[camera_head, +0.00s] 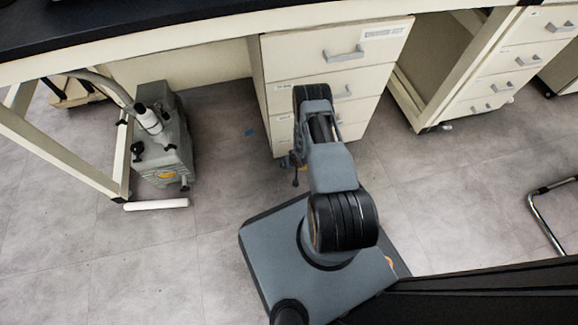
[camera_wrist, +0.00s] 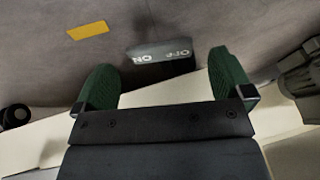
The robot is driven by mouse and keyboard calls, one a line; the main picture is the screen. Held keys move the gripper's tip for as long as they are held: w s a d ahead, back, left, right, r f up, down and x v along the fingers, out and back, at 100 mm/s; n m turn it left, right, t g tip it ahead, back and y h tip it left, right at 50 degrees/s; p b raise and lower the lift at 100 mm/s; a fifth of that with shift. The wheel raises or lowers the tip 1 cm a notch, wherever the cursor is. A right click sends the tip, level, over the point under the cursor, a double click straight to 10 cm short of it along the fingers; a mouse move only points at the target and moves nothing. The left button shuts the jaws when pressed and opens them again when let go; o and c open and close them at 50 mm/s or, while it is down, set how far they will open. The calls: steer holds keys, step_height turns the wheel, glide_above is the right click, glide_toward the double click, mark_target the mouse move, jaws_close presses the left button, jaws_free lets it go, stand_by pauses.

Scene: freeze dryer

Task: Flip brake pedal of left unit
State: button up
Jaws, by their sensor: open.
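The left drawer unit (camera_head: 330,68) is a beige cabinet with grey handles under the bench. In the wrist view a grey brake pedal (camera_wrist: 160,52) with white lettering lies just beyond my fingertips. The letters look upside down; the left group reads "NO" and the right group is hard to read. My gripper (camera_wrist: 165,80) is open, with green fingers spread wide on either side of the pedal's line. Nothing is between the fingers, and I see no contact with the pedal. In the head view my arm covers the cabinet's lower front, and the pedal cannot be made out there.
A grey pump-like machine (camera_head: 165,145) stands on the floor at left, near a white roller (camera_head: 156,204). A second drawer unit (camera_head: 508,62) stands at right. A metal chair leg (camera_head: 545,215) is at the right edge. A yellow floor mark (camera_wrist: 88,30) lies beyond my fingers.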

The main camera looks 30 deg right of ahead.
steer(key=shift+b+x, duration=0.35)
steer(key=shift+x, duration=0.7)
